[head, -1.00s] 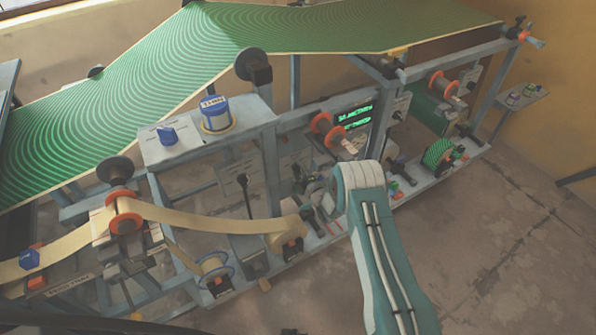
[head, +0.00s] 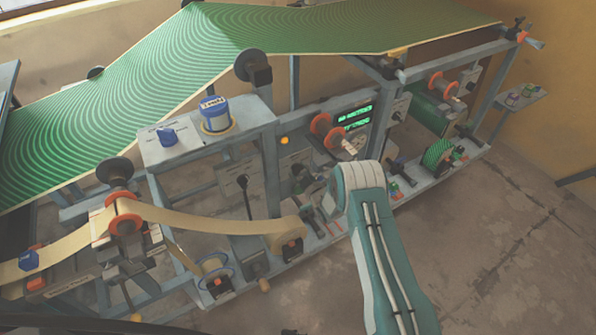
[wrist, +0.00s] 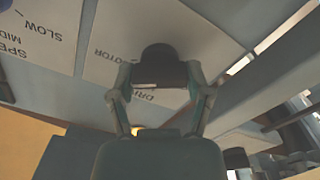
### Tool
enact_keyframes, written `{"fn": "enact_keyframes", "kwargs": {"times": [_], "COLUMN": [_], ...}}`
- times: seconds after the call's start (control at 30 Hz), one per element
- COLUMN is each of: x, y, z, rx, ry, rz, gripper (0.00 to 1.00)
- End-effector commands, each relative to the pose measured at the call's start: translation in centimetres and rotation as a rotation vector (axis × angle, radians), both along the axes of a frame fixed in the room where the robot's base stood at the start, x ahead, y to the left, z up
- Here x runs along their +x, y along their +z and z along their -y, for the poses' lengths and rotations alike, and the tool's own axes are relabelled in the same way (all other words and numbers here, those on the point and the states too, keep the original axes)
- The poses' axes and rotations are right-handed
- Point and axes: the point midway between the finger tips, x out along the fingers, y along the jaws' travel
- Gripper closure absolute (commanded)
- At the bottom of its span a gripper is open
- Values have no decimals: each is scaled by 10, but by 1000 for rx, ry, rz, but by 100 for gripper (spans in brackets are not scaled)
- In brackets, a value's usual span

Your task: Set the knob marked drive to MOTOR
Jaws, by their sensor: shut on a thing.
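The drive knob (wrist: 160,58) is dark and rounded, on a pale panel plate (wrist: 115,55) in the wrist view. The plate is seen turned over, with MOTOR partly readable left of the knob and part of DRIVE below it. My gripper (wrist: 158,76) has a finger on each side of the knob and is shut on it. A pale bar shows on the knob's near end. Which mark the knob points to I cannot tell. In the head view my arm (head: 372,230) reaches into the press frame, and its gripper and the knob are not clear there.
A neighbouring plate (wrist: 40,28) reads SLOW and MID. The press frame has a blue knob (head: 167,136) and a blue round container (head: 215,115) on a grey top. Spools, a paper band (head: 200,219) and frame bars crowd my arm's left. Bare floor (head: 500,235) lies right.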

Motion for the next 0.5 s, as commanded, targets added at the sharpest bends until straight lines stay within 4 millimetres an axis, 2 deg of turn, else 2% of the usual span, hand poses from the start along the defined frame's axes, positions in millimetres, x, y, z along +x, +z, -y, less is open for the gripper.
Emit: {"fn": "enact_keyframes", "kwargs": {"times": [0.03, 0.5], "x": [-3, -3], "y": [-8, -9], "z": [3, 4], "rx": [7, 47], "ry": [-6, -6], "rz": [-27, -57], "gripper": [83, 83]}}
